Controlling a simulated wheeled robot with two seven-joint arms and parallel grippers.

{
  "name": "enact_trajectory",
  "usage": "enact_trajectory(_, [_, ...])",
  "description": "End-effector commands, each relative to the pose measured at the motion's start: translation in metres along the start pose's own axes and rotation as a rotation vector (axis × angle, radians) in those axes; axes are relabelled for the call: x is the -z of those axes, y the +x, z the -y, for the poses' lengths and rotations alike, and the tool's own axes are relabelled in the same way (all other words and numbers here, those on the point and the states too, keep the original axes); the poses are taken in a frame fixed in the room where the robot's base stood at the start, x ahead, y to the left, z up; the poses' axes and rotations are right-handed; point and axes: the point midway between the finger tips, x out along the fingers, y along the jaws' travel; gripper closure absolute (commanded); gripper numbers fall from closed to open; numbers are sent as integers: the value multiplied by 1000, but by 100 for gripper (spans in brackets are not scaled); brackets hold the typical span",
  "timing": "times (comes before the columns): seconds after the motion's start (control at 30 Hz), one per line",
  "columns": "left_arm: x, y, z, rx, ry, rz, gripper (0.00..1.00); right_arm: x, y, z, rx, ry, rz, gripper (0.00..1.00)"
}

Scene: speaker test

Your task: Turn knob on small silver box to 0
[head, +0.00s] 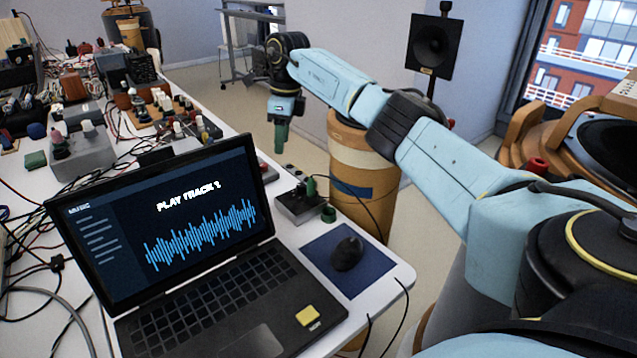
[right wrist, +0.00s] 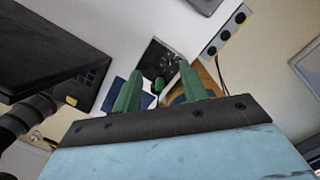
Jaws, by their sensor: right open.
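The small silver box (head: 297,207) sits near the table's right edge, beside the laptop. The number the knob points to is too small to read. My right gripper (head: 281,138) has green fingers and hangs above and beyond the box, apart from it. In the right wrist view my right gripper (right wrist: 160,72) is open and empty, with the box (right wrist: 157,52) seen between and beyond its fingertips. My left gripper is not in view.
A mouse (head: 347,254) lies on a blue pad (head: 330,270) in front. Cables and several devices crowd the table's left. An orange-brown barrel (head: 352,150) stands beside the table, below my right arm.

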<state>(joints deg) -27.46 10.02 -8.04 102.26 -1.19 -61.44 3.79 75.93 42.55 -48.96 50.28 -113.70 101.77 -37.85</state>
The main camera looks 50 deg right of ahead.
Motion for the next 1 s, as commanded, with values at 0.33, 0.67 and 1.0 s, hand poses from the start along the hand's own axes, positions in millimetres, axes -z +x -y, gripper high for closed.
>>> enact_trajectory(0.33, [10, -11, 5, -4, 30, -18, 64, 29, 11, 7, 23, 35, -122, 57])
enact_trajectory(0.67, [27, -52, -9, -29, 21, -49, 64, 36, 68, 8, 22, 36, -120, 57])
enact_trajectory(1.0, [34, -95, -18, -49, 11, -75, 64, 41, 115, 9, 22, 36, -117, 57])
